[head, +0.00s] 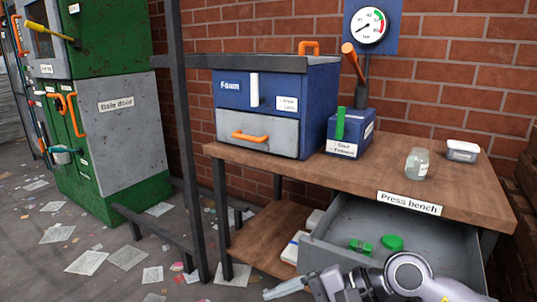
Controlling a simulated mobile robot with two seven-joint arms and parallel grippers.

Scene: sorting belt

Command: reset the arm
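My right arm comes in from the lower right, in front of the open grey drawer of the press bench (290,165). My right gripper (285,288) points left, low in front of the bench's lower shelf. Its fingers are seen from the side, and I cannot tell whether they are open or shut. I see nothing held in it. My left gripper is not in view.
The open drawer (340,228) holds green lids (392,242). On the bench are a blue foam press (320,100), a blue box (350,135), a jar (417,163) and a lidded tub (462,151). A green baler (75,140) stands left; scraps litter the floor.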

